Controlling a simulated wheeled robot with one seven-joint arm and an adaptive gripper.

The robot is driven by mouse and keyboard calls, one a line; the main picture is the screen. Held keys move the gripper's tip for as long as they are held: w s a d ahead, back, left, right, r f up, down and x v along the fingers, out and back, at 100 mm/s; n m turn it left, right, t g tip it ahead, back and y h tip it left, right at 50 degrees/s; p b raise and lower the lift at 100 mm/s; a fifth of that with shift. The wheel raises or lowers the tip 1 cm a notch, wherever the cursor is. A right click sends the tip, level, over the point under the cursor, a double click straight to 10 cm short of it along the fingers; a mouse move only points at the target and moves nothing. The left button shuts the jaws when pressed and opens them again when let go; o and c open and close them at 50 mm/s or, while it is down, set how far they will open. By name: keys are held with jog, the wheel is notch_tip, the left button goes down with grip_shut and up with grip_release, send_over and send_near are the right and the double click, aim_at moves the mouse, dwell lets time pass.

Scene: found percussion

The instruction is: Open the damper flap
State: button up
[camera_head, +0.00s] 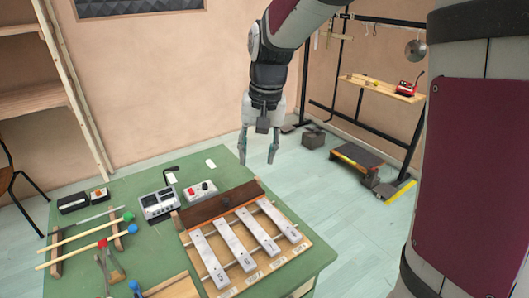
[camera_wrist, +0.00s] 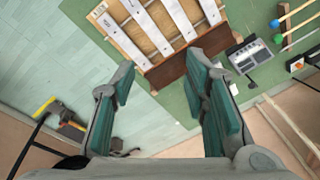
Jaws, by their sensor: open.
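A dark red-brown board, which looks like the damper flap (camera_head: 222,203), lies along the back edge of the bar instrument (camera_head: 250,242) on the green table. It also shows in the wrist view (camera_wrist: 168,70), beside the ends of the pale metal bars (camera_wrist: 150,28). I cannot tell from these frames whether it is hinged. My gripper (camera_head: 259,158) points down with its fingers apart and empty, above the table's back edge and apart from the flap. In the wrist view, the two green-padded fingers (camera_wrist: 162,80) frame the flap's lower side.
A grey device (camera_head: 159,204) and a box with a red knob (camera_head: 200,190) stand left of the instrument. Mallets (camera_head: 85,229) rest on a rack farther left. A black frame with a shelf (camera_head: 383,88) and a low pedal-like platform (camera_head: 357,155) stand beyond the table.

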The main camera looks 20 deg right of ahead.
jog(key=shift+s+r, duration=0.1)
jog(key=shift+s, duration=0.15)
dwell(0.3)
